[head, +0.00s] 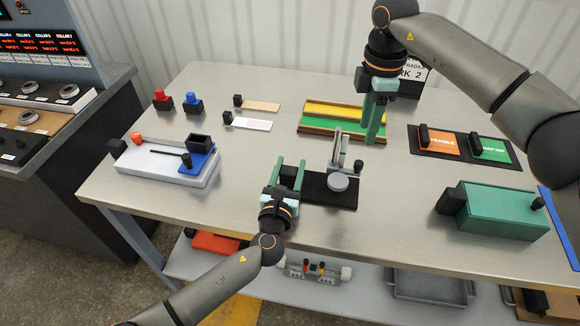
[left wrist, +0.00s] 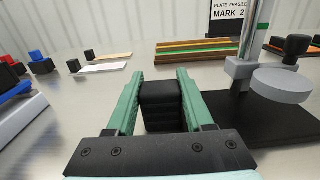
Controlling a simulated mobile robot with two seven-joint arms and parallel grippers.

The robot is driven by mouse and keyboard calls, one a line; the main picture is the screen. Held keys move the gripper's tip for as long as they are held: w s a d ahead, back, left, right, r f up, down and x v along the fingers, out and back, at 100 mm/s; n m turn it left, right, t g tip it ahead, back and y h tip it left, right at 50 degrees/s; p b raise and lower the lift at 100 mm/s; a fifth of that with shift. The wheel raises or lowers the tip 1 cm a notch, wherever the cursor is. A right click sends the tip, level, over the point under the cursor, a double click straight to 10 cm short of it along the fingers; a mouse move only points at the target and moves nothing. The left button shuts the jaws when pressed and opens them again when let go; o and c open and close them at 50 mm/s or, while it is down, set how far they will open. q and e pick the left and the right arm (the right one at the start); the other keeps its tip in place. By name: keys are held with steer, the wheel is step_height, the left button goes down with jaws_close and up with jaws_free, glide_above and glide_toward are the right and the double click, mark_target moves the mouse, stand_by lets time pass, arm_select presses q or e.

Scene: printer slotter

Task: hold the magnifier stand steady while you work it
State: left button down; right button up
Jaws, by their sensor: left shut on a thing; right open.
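The magnifier stand has a flat black base (head: 318,192), an upright grey post (head: 340,150) and a round grey disc (head: 338,182). In the left wrist view its disc (left wrist: 284,83) and base (left wrist: 262,122) are at the right. My left gripper (head: 289,172) is at the left end of the base. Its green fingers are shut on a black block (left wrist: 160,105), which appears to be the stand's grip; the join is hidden. My right gripper (head: 375,122) is open and empty, pointing down near the right end of the coloured-strip tray, behind and right of the stand.
The wooden tray (head: 312,134) holds yellow and green strips. A white fixture (head: 150,165) with a blue block is at the left. A green box (head: 505,213) is at the right, with FRAGILE (head: 440,140) and green (head: 489,148) plates behind it. Bare tabletop surrounds the stand.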

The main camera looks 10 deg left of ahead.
mark_target(359, 162)
steer(key=n, duration=1)
steer(key=f+n+t, duration=0.1)
steer(key=n, duration=0.4)
steer(key=shift+s+d, duration=0.1)
steer(key=shift+s, duration=0.1)
steer(key=n, duration=0.4)
steer(key=shift+s+f, duration=0.1)
steer(key=n, duration=0.4)
steer(key=shift+s+f+t, duration=0.1)
steer(key=shift+t, duration=0.2)
steer(key=n, duration=0.6)
steer(key=shift+s+f, duration=0.1)
steer(key=shift+f, duration=0.05)
steer(key=shift+w+f+n+t, duration=0.25)
steer(key=shift+f+n, duration=1.15)
steer(key=shift+n, duration=2.35)
steer(key=shift+f+n+t, duration=0.35)
steer(key=shift+f+n, duration=1.05)
steer(key=shift+n, duration=2.3)
steer(key=shift+w+f+n+t, duration=0.25)
steer(key=shift+f+n, duration=1.15)
steer(key=shift+n, duration=2.35)
